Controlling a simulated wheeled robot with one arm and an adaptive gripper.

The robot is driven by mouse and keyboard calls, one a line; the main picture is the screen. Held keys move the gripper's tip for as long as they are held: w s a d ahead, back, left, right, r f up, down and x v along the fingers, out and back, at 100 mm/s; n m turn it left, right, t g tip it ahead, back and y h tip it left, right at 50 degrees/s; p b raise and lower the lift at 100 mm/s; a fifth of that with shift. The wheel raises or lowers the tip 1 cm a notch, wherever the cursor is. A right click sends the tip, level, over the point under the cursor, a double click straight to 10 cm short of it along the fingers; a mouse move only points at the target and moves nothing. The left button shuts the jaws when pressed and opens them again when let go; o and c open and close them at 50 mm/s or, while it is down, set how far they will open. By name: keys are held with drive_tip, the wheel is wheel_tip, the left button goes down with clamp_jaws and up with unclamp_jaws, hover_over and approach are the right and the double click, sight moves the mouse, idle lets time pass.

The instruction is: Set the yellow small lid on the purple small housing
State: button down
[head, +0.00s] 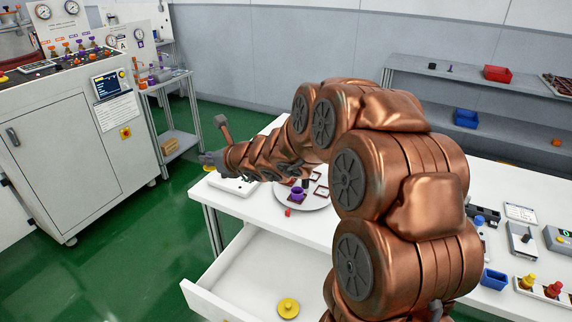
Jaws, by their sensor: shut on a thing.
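My gripper (209,160) is at the left end of my arm, beyond the left edge of the white table and in front of the grey cabinet. It is shut on a small yellow lid (209,168), only partly seen below the fingers. A purple housing (298,194) sits on a round grey plate (317,205) on the table, to the right of and apart from my gripper. A dark part stands just behind it. A larger yellow knobbed disc (288,307) lies in the open drawer.
The open white drawer (229,289) juts out below the table's front. A small red piece (288,212) lies by the plate. A white flat device (232,184) is at the table's left end. My arm hides the table's middle. A blue bin (494,279) stands at right.

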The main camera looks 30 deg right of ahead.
drive_tip(key=w+d+n+g+y+p, duration=0.1)
drive_tip(key=d+y+p, duration=0.15)
drive_tip(key=d, duration=0.35)
drive_tip(key=w+d+n+y+p, duration=0.1)
drive_tip(key=d+p, duration=0.2)
drive_tip(key=d, duration=0.3)
drive_tip(key=s+d+f+n+g+y+p, duration=0.2)
drive_tip(key=s+d+f+p, duration=0.2)
drive_tip(key=s+d, duration=0.6)
drive_tip(key=shift+s+d+f+n+g, duration=0.15)
drive_tip(key=shift+s+f+n+g, duration=0.2)
drive_tip(key=shift+f, duration=0.55)
drive_tip(key=shift+f+n+b, duration=0.15)
drive_tip(key=shift+n+b, duration=0.5)
drive_tip(key=shift+b, duration=0.6)
drive_tip(key=shift+s+f, duration=0.1)
drive_tip(key=shift+f+b, duration=0.5)
drive_tip(key=shift+f, duration=1.75)
drive_tip(key=shift+f+p, duration=0.3)
drive_tip(key=shift+f, duration=0.1)
